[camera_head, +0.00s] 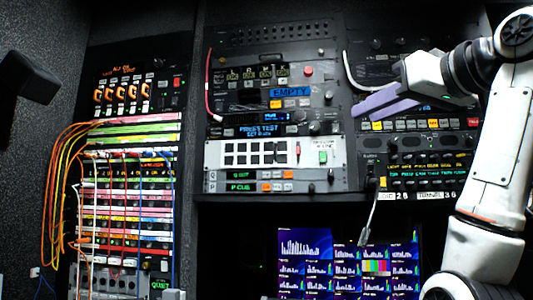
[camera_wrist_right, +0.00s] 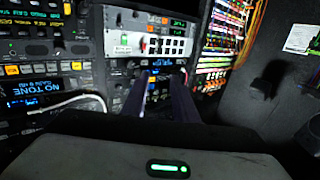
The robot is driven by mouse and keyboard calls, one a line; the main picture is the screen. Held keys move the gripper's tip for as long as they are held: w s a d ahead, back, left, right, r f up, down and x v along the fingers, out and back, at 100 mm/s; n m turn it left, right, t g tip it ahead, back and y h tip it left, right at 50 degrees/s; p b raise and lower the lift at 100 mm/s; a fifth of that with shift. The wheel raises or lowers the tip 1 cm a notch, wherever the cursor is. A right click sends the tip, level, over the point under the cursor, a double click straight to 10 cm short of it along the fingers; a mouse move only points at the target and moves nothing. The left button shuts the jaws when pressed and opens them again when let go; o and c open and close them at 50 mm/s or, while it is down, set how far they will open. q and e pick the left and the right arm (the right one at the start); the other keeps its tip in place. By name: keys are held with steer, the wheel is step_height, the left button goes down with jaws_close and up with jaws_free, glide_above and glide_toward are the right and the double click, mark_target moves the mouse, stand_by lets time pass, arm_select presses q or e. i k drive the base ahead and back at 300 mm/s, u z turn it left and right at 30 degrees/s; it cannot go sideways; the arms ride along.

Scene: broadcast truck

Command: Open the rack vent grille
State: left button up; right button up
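I cannot clearly make out the rack vent grille. A dark panel with rows of small openings (camera_head: 268,33) at the top of the middle rack may be it; it looks flush with the rack front. My right gripper (camera_head: 364,108) is in front of the right part of the racks, its purple-grey fingers pointing left and slightly down. In the right wrist view its two fingers (camera_wrist_right: 163,78) stand apart with only rack panels seen between them, so it is open and empty. My left gripper is not in view.
A white button panel (camera_head: 265,152) is in the middle rack. Orange cables (camera_head: 62,190) hang beside the left patch bay. White cables (camera_head: 352,75) loop near my right gripper. A lit monitor (camera_head: 305,250) is below. A black object (camera_head: 25,77) juts from the left.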

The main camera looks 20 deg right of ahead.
mark_target(271, 152)
steer(key=u, duration=0.05)
steer(key=i, duration=1.05)
steer(key=z, duration=0.05)
